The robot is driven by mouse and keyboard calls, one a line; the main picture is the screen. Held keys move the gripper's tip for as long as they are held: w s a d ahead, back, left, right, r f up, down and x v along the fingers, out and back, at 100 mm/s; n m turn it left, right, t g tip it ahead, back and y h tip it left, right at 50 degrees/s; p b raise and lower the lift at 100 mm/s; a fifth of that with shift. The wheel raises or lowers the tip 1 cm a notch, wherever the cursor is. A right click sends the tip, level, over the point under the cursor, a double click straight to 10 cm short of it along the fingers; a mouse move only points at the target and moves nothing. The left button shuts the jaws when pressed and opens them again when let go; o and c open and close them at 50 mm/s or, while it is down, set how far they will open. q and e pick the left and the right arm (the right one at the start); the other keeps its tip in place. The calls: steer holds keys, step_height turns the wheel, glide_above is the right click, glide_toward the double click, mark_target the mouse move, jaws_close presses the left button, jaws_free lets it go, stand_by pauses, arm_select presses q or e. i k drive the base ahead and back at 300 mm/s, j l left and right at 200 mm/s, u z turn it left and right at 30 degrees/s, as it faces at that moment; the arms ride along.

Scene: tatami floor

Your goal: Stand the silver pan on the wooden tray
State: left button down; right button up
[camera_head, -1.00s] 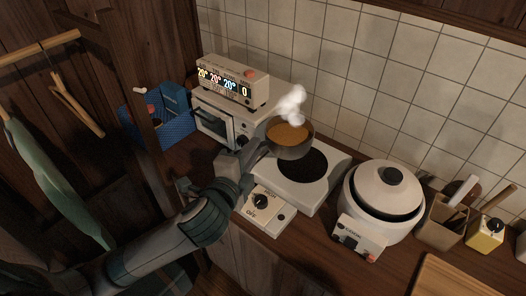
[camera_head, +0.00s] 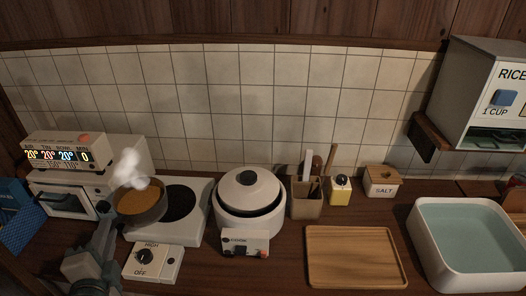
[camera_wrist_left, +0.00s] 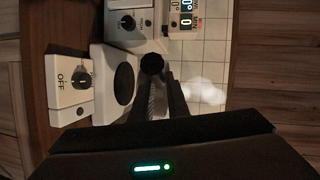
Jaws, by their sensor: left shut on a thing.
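The silver pan (camera_head: 142,202) holds an orange-brown liquid, with white steam above it. It is over the left part of the white hot plate (camera_head: 190,229), beside the dark burner disc; I cannot tell whether it touches the plate. My left gripper (camera_head: 107,236) is shut on the pan's handle at the lower left. In the left wrist view a dark rounded handle end (camera_wrist_left: 152,64) shows between the fingers; the pan's bowl is hidden there. The wooden tray (camera_head: 355,258) lies empty on the counter to the right. My right gripper is out of view.
A white rice cooker (camera_head: 250,200) stands between hot plate and tray. Behind the tray are a utensil holder (camera_head: 306,198), a yellow container (camera_head: 340,191) and a salt box (camera_head: 381,182). A water-filled basin (camera_head: 427,253) is right of the tray. A toaster oven (camera_head: 60,200) stands left.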

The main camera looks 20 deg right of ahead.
mark_target(350, 265)
steer(key=k, duration=0.45)
steer(key=z, duration=1.7)
steer(key=k+j, duration=0.1)
steer(key=j, duration=0.15)
steer(key=k+j+z, duration=0.1)
steer(key=j, duration=0.2)
